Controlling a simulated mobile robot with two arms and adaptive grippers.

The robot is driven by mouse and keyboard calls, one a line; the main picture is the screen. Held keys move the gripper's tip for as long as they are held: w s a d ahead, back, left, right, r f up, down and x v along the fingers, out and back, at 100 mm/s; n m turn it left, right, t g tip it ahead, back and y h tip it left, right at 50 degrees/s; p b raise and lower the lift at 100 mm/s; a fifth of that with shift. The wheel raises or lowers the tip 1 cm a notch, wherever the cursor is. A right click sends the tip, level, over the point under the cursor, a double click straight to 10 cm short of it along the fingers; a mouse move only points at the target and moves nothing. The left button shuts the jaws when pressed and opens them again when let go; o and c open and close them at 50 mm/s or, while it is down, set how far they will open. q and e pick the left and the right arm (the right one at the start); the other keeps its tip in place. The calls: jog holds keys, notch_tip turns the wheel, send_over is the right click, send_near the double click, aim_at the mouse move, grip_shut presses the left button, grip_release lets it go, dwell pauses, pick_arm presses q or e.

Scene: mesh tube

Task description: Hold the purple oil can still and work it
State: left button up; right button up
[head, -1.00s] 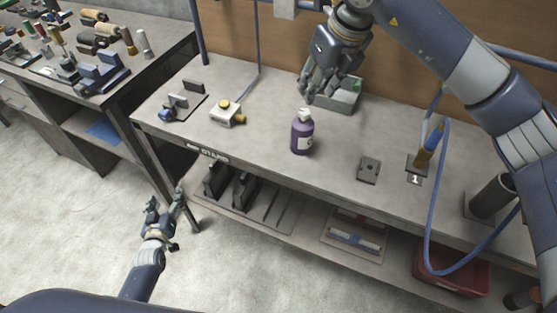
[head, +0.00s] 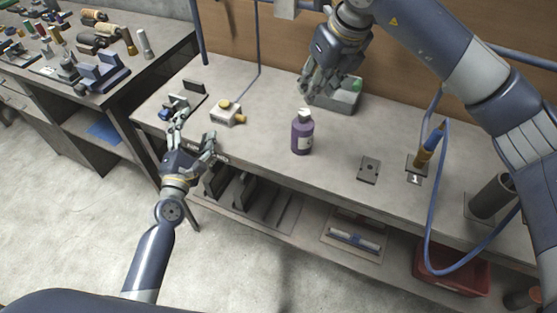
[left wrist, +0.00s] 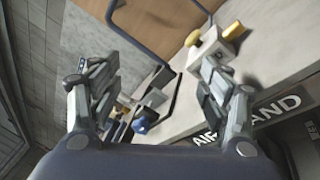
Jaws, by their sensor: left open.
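The purple oil can (head: 302,137) stands upright on the grey workbench, with a pale top and a white label. My left gripper (head: 194,130) is open and empty at the bench's front left edge, left of the can and apart from it. In the left wrist view its two fingers (left wrist: 160,100) are spread with nothing between them, and the can does not show there. My right gripper (head: 318,90) is above the bench, just behind and above the can.
A white block with yellow knobs (head: 227,114) sits left of the can; it also shows in the left wrist view (left wrist: 212,43). A grey bin (head: 348,97) stands behind the can. A dark plate (head: 369,170) lies to the right. A blue hose (head: 432,215) hangs at the right.

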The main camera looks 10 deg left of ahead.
pick_arm(q)
jog(key=s+d+f+n+g+h, duration=0.15)
jog(key=d+h, duration=0.25)
jog(key=d, duration=0.6)
jog(key=n+g+h, duration=0.2)
jog(key=n+h, duration=0.2)
jog(key=n, duration=0.1)
send_near(297, 140)
jog(key=w, duration=0.2)
jog(key=shift+m, duration=0.25)
jog(key=x, duration=1)
jog(key=shift+w+d, duration=0.15)
jog(key=shift+d, duration=0.35)
jog(key=shift+c, duration=0.2)
